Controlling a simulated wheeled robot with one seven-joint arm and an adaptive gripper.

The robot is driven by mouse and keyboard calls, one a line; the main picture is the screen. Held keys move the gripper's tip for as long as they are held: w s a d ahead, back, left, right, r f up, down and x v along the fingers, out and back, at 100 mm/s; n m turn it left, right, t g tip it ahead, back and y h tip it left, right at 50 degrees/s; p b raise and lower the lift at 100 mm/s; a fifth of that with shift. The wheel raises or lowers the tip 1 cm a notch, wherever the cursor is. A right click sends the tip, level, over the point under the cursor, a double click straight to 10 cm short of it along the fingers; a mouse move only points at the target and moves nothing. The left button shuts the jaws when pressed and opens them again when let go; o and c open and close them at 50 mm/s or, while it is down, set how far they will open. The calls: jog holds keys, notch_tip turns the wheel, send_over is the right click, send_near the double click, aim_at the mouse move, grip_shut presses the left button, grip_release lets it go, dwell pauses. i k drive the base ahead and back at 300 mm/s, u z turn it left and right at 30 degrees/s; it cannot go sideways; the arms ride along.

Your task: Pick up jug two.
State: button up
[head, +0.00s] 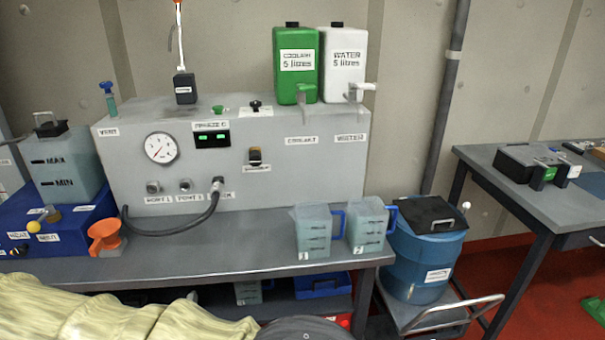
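Jug two (367,227) is a clear, pale jug with a blue handle on its right side and a small label reading 2. It stands upright near the right end of the grey bench, below the water container. Jug one (313,235) is a similar jug with a label reading 1, standing just left of jug two. Its blue handle points toward jug two, with little space between them. Both jugs have dark level marks. My gripper is not in view.
The grey bench (220,261) carries a test unit (240,160) with a gauge behind the jugs. Green coolant (296,80) and white water (343,85) containers stand above. A blue drum (425,265) on a trolley stands right of the bench. An orange funnel (105,235) stands left.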

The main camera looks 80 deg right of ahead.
aim_at(373, 225)
jog(key=z, duration=3.05)
